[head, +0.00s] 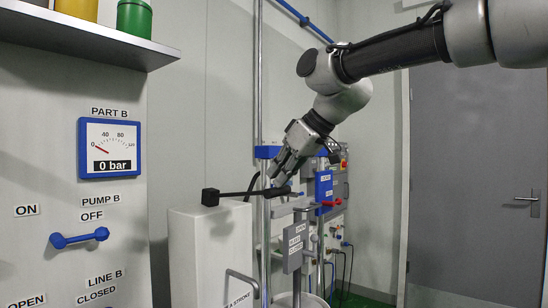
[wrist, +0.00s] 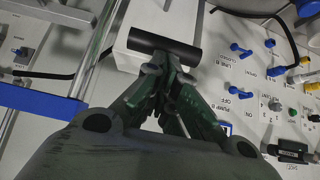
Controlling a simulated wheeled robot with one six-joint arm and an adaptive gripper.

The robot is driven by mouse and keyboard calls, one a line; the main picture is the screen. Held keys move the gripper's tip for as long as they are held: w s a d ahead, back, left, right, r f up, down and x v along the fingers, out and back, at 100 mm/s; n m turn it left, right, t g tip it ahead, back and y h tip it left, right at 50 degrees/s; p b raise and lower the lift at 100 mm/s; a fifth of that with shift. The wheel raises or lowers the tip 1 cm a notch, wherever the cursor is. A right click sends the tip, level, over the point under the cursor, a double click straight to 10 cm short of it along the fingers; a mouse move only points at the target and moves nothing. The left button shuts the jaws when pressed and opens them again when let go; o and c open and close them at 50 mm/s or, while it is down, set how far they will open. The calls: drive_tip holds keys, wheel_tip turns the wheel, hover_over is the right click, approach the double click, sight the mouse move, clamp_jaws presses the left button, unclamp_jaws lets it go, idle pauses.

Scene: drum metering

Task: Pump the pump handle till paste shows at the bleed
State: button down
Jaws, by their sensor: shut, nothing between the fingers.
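The pump handle (head: 240,193) is a black lever on top of a white pump housing (head: 208,245), lying almost level with its grip end to the right. In the wrist view the black grip (wrist: 165,47) lies crosswise just beyond my fingertips. My gripper (head: 277,182) is shut and empty, pointing down at the grip end; in the wrist view its fingertips (wrist: 160,68) meet at the near edge of the grip. I cannot tell whether they touch it. A small grey sign (head: 296,246) stands in front, its lettering hard to read. I see no paste.
The Part B gauge (head: 110,147) reads 0 bar. A blue Pump B lever (head: 80,238) is on the left panel. A shelf (head: 85,35) with cans is above. Metal posts and a blue box (head: 324,188) crowd my gripper's right. A grey door (head: 475,180) stands far right.

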wheel_tip(320, 180, down, 16)
drive_tip(key=shift+d+r+t+y, duration=0.15)
drive_tip(key=shift+r+t+y, duration=0.05)
drive_tip(key=shift+t+y, duration=0.2)
drive_tip(key=shift+s, duration=0.1)
idle(0.3)
drive_tip(key=s+d+f+v, duration=0.1)
drive_tip(key=f+v, duration=0.1)
drive_tip(key=v, duration=1.1)
drive_tip(key=shift+d, duration=0.2)
idle(0.3)
